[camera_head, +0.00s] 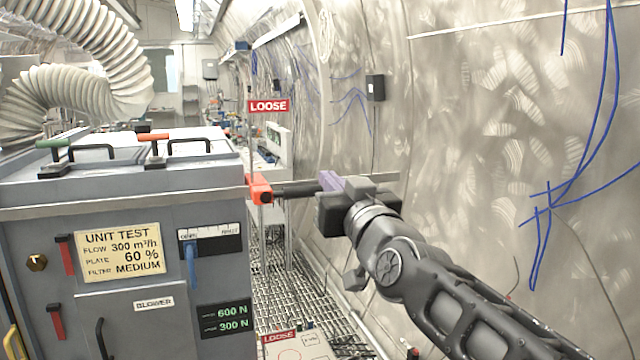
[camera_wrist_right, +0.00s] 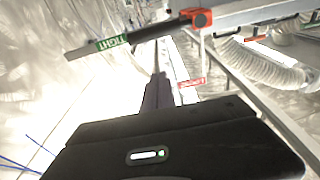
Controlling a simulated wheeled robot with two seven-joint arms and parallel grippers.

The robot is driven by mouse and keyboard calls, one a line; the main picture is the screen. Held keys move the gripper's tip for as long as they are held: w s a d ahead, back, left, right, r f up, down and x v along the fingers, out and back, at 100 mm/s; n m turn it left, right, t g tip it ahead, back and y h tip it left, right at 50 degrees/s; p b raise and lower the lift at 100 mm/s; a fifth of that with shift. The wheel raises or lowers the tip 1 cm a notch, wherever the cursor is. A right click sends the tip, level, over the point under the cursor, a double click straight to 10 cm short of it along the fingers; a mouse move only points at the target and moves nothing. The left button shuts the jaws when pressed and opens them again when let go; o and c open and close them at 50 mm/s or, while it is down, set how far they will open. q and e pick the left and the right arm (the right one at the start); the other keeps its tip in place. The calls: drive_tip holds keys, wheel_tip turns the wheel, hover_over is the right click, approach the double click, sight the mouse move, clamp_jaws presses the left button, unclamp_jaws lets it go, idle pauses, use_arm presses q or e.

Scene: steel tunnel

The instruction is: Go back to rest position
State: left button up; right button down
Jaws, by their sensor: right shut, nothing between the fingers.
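My right gripper (camera_head: 330,181) is at the end of the grey arm coming in from the lower right, with purple fingers. Its fingers (camera_wrist_right: 157,90) are shut and empty in the wrist view. A dark handle bar (camera_head: 297,188) with an orange mount (camera_head: 260,188) sticks out from the right side of the grey test unit (camera_head: 200,180). In the wrist view the bar (camera_wrist_right: 150,34) bears a green TIGHT label (camera_wrist_right: 112,42) and passes beyond the fingertips. Whether they touch it I cannot tell. My left gripper is not in view.
A red LOOSE sign (camera_head: 268,106) stands above the orange mount. A ribbed white hose (camera_head: 75,80) is at upper left. The curved tunnel wall (camera_head: 480,130) with blue cables is close on the right. A grated floor (camera_head: 300,300) lies between unit and wall.

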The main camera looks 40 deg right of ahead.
idle(0.3)
